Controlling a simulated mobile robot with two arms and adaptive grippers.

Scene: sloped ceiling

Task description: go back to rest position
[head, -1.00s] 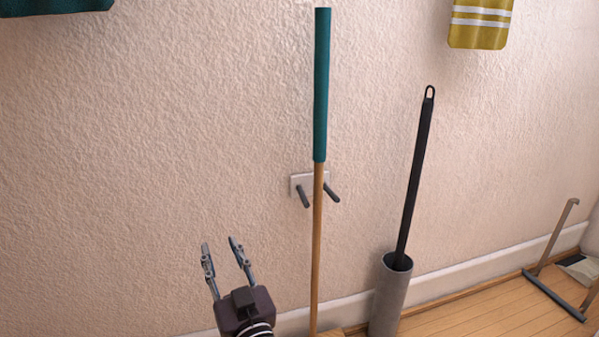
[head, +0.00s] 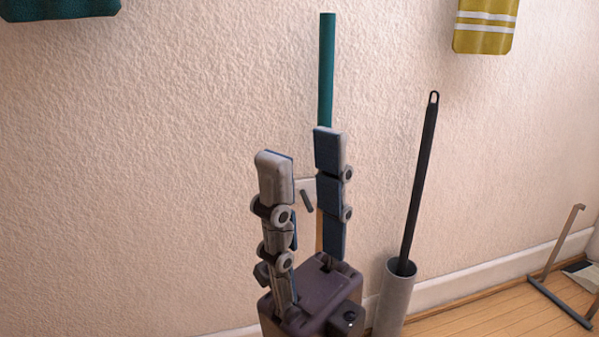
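My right gripper (head: 302,149) stands large in the middle of the head view, fingers pointing up and spread apart. The right finger covers much of the stick's wooden lower part. A wall holder with dark pegs (head: 307,201) is partly hidden between the fingers. My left gripper is not in view.
A black-handled brush (head: 419,185) leans in a grey cylindrical holder (head: 396,297) just right of my gripper. A metal stand (head: 556,290) is on the wooden floor (head: 470,322) at far right. A yellow striped towel (head: 485,27) and teal cloth (head: 60,8) hang above.

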